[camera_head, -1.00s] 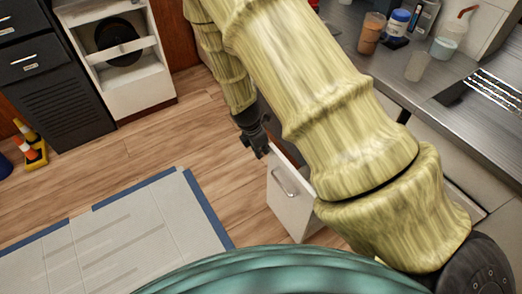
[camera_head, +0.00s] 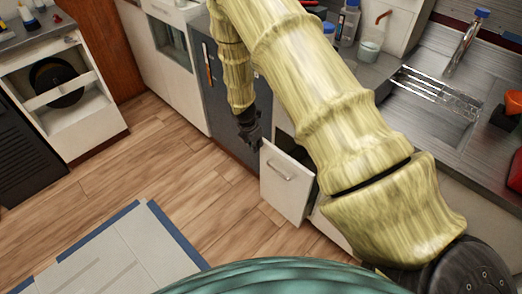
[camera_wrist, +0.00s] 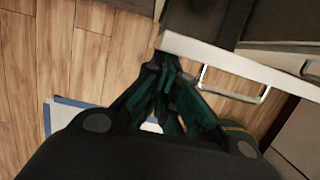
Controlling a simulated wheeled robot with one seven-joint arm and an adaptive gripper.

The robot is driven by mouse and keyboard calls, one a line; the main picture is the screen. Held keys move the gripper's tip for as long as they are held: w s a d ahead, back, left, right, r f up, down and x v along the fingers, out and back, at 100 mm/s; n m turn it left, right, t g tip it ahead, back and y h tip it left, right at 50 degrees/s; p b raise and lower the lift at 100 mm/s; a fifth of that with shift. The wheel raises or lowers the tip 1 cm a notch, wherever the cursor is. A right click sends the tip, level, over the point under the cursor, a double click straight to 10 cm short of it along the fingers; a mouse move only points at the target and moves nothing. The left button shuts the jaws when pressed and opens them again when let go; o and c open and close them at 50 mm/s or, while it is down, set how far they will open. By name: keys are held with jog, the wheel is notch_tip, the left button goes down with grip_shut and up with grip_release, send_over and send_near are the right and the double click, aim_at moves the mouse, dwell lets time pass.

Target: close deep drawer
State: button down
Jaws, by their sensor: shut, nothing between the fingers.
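The deep drawer (camera_head: 286,183) has a white front with a bar handle. It stands pulled out from the counter, with a dark gap behind its front, and my arm hides part of it. In the wrist view the top edge of the drawer front (camera_wrist: 235,62) runs across the upper right, and its handle (camera_wrist: 232,92) hangs below it. My gripper (camera_head: 252,143) is shut and empty, near the upper left corner of the drawer front. In the wrist view my gripper's fingertips (camera_wrist: 165,62) are close to that edge; I cannot tell whether they touch it.
A steel counter with a sink (camera_head: 432,105) is on the right, with bottles and a jar (camera_head: 370,45) behind my arm. A dark grey cabinet door (camera_head: 228,105) stands behind my gripper. The wood floor (camera_head: 165,160) to the left is clear, with a blue-edged mat (camera_head: 130,250) in front.

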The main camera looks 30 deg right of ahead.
jog(key=shift+w+d+p, duration=0.15)
jog(key=shift+w+d, duration=0.15)
jog(key=shift+d, duration=0.6)
jog(key=shift+w+d+p, duration=0.15)
jog(key=shift+w+d, duration=0.15)
jog(key=shift+d, duration=0.55)
jog(key=shift+a, duration=0.15)
